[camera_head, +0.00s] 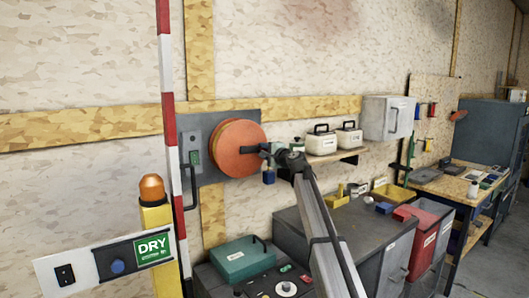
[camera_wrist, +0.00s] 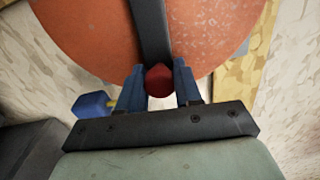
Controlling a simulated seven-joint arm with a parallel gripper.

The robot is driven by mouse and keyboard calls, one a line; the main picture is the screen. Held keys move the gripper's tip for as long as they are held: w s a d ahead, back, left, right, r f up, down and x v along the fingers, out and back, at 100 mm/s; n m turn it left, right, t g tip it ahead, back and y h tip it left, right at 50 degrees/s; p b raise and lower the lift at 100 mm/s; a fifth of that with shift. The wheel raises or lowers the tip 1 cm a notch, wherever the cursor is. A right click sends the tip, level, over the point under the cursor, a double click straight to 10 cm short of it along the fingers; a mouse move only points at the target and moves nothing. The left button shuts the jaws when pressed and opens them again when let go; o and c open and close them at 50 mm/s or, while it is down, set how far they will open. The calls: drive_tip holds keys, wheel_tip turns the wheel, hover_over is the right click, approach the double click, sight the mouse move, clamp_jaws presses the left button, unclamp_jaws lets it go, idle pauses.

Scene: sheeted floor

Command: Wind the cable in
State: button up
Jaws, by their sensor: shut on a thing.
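An orange-red cable reel (camera_head: 237,148) is mounted on a dark backplate (camera_head: 216,189) on the wall. It fills the top of the wrist view (camera_wrist: 85,35). A dark crank arm (camera_wrist: 150,35) runs across the reel's face and ends in a dark red knob (camera_wrist: 158,82). My gripper (camera_head: 271,153) is at the right side of the reel in the head view. In the wrist view its blue fingers are on both sides of the knob, shut on it. I cannot make out the cable itself.
A red-and-white pole (camera_head: 170,130) stands left of the reel. A shelf (camera_head: 335,156) with white boxes is to the right. Below are a grey cabinet (camera_head: 375,240) and a green case (camera_head: 243,258). An orange beacon (camera_head: 152,188) stands at lower left.

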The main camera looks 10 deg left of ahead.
clamp_jaws()
drive_tip(key=shift+r+n, duration=0.35)
drive_tip(key=shift+n, duration=0.15)
drive_tip(key=o, duration=0.9)
unclamp_jaws()
drive_tip(key=v, duration=1.4)
